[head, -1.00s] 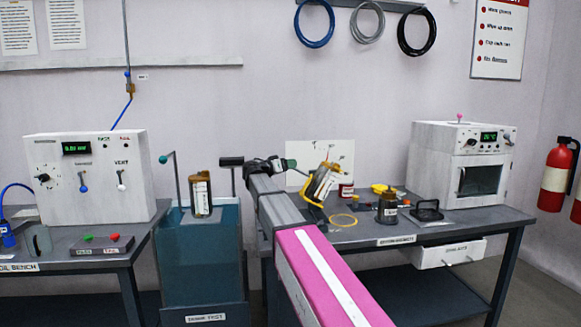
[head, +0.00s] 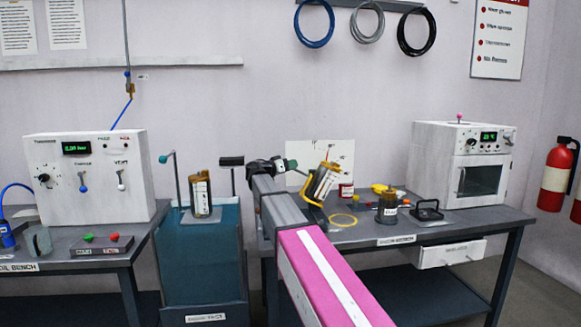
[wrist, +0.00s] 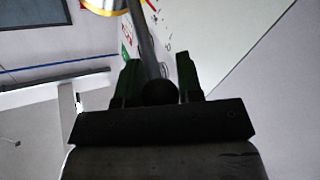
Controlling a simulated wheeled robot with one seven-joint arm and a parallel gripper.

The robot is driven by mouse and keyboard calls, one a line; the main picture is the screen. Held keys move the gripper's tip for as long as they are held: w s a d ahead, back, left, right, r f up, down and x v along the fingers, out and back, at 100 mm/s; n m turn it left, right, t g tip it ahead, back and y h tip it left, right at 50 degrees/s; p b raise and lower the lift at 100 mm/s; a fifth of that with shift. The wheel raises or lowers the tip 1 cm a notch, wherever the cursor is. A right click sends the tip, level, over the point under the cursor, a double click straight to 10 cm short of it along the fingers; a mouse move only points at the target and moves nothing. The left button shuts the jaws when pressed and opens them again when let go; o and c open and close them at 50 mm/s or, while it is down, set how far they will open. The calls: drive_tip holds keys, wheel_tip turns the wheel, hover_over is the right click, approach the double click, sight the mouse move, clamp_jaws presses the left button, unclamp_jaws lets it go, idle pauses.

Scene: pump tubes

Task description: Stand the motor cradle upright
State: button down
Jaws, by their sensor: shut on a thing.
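The motor cradle (head: 312,201) is a yellow frame on the right bench, and a brown-capped motor (head: 325,182) with a white label sits in it. Cradle and motor lean over to the right at the top. My gripper (head: 290,164) is at the left of the motor. In the wrist view, my gripper's dark green fingers (wrist: 157,82) are on either side of a dark ball knob (wrist: 160,92) on a grey rod (wrist: 142,40). The rod runs up toward a gold-rimmed round part (wrist: 103,6). My arm hides part of the bench in front.
A similar motor (head: 201,193) stands on the blue-green tank (head: 200,262) at left. On the right bench (head: 400,232) are a yellow ring (head: 343,219), a dark pot (head: 387,207), a black stand (head: 427,210) and a white oven (head: 462,165). A white panel (head: 300,152) stands behind the cradle.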

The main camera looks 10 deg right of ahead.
wheel_tip(320, 180, down, 8)
drive_tip(key=a+n+t+h, duration=0.1)
drive_tip(key=a+h, duration=0.1)
drive_tip(key=shift+r, duration=0.15)
idle(0.7)
drive_tip(key=shift+a, duration=0.1)
idle(0.3)
drive_tip(key=c, duration=0.8)
unclamp_jaws()
drive_tip(key=s+a+r, duration=0.2)
drive_tip(key=a+r, duration=0.1)
drive_tip(key=s+a+r, duration=0.2)
drive_tip(key=a+r, duration=0.1)
drive_tip(key=r, duration=0.1)
drive_tip(key=s+a+r, duration=0.2)
drive_tip(key=a+r, duration=0.2)
drive_tip(key=shift+s, duration=0.1)
